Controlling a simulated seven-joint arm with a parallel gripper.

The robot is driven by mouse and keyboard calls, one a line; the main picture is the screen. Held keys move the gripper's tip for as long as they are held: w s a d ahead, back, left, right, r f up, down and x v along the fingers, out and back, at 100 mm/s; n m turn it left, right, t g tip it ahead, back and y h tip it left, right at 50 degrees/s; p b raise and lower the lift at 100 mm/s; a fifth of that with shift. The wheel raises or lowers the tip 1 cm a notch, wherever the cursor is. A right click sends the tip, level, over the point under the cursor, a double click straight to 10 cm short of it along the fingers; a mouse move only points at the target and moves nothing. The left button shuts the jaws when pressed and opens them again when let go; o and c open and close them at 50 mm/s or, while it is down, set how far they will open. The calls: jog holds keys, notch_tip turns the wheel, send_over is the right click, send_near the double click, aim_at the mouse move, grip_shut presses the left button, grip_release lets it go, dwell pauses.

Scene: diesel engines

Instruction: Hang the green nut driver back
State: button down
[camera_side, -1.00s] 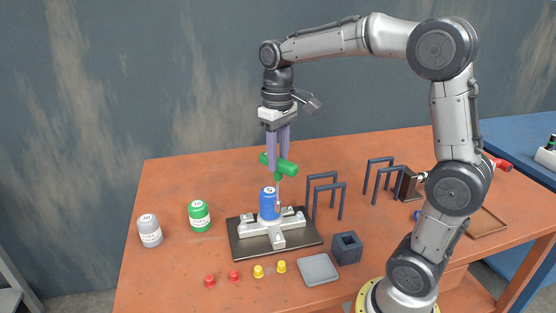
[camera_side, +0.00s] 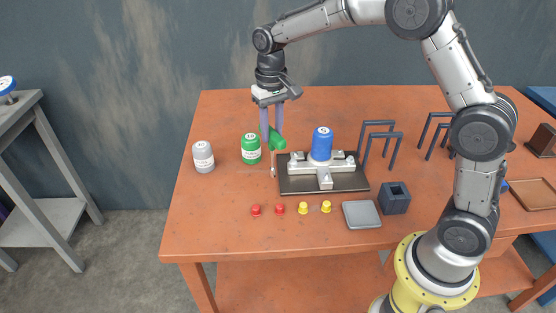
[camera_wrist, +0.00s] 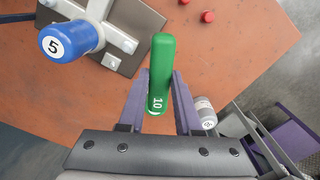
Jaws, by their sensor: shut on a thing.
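The green nut driver (camera_side: 278,141) is held between the two purple fingers of my gripper (camera_side: 271,138) in the side view. Its thin shaft points down near the left edge of the black base plate. In the wrist view the green handle (camera_wrist: 161,72), marked 10, lies between the fingertips of my gripper (camera_wrist: 160,88); the shaft is hidden there. A blue cylinder (camera_side: 322,144) stands upright on the white cross-shaped fixture to the right; its top, marked 5, shows in the wrist view (camera_wrist: 66,42). I cannot make out a hanging place for the driver.
A green can (camera_side: 250,149) stands close left of my gripper, a grey can (camera_side: 203,157) further left. The black base plate (camera_side: 290,186) is to the right. Dark frames (camera_side: 393,152), a hollow block (camera_side: 394,199) and small red and yellow pieces (camera_side: 303,208) are nearby. The table's left front is clear.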

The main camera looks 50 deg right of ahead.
aim_at(273, 131)
notch_tip(273, 131, up, 21)
jog(key=s+d+m, duration=0.3)
jog(key=s+d, duration=0.6)
jog(key=d, duration=0.4)
jog(key=s+d+m, duration=0.3)
jog(key=s+d, duration=0.6)
jog(key=d, duration=0.4)
notch_tip(273, 131, down, 20)
jog(key=shift+f, duration=0.95)
dwell(0.5)
jog(key=shift+c, duration=0.8)
grip_release()
